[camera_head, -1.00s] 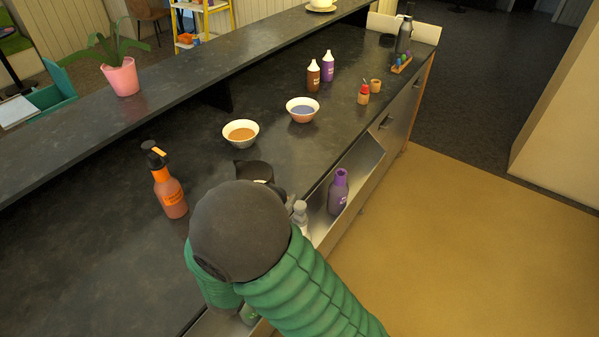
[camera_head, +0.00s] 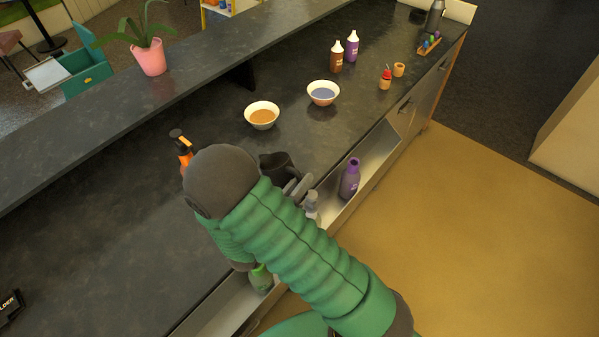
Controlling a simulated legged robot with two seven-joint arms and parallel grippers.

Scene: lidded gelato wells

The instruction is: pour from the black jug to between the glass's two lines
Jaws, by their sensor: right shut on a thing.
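The black jug (camera_head: 277,163) is just beyond my right forearm, partly hidden by it, over the near part of the dark counter. My right gripper (camera_head: 296,187) shows as grey fingers at the jug's near right side and is shut on it. The forearm hides much of the grip, and I cannot tell whether the jug touches the counter. The glass and its two lines do not show. My left gripper is out of view.
Bowls with orange (camera_head: 262,116) and blue (camera_head: 323,93) contents stand beyond the jug. A purple bottle (camera_head: 350,180) and a green bottle (camera_head: 261,278) stand in the front metal rail (camera_head: 372,158). The left counter is mostly clear.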

